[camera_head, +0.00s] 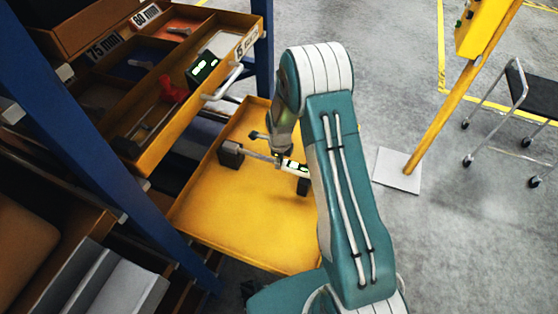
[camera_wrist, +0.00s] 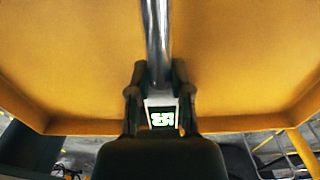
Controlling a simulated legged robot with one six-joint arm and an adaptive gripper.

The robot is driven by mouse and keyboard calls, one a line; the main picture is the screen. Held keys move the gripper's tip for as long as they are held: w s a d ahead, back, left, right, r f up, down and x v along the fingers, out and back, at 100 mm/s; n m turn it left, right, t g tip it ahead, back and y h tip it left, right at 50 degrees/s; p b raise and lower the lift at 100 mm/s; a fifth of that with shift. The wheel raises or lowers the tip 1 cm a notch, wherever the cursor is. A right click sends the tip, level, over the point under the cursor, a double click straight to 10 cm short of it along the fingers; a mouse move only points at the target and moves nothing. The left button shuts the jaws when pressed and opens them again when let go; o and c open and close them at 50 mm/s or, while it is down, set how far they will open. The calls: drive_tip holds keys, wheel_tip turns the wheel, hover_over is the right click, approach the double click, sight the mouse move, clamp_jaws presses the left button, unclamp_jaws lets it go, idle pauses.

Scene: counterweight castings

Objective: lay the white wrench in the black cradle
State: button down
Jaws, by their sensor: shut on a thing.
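The white wrench (camera_head: 296,167) has a bare metal shaft and a white part with a lit green display. It is held over the yellow tray, and its shaft (camera_wrist: 157,45) runs up the middle of the wrist view. The black cradle shows as two dark blocks, a left one (camera_head: 230,154) and a right one (camera_head: 303,186), in the tray. The wrench spans between these blocks; I cannot tell whether it touches them. My gripper (camera_head: 279,160) is shut on the wrench, with its dark fingers (camera_wrist: 158,88) on both sides of the shaft near the display.
The yellow tray (camera_head: 245,220) is bare in front of the cradle. An open drawer (camera_head: 160,145) above left holds a red object (camera_head: 172,88) and a dark device with a green display (camera_head: 203,68). A blue post (camera_head: 130,190) stands left; a yellow stand (camera_head: 440,115) stands right.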

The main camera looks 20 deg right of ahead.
drive_tip(key=shift+f, duration=0.65)
idle(0.6)
drive_tip(key=shift+c, duration=2.3)
unclamp_jaws()
drive_tip(key=shift+f, duration=0.15)
drive_tip(key=shift+r, duration=3.55)
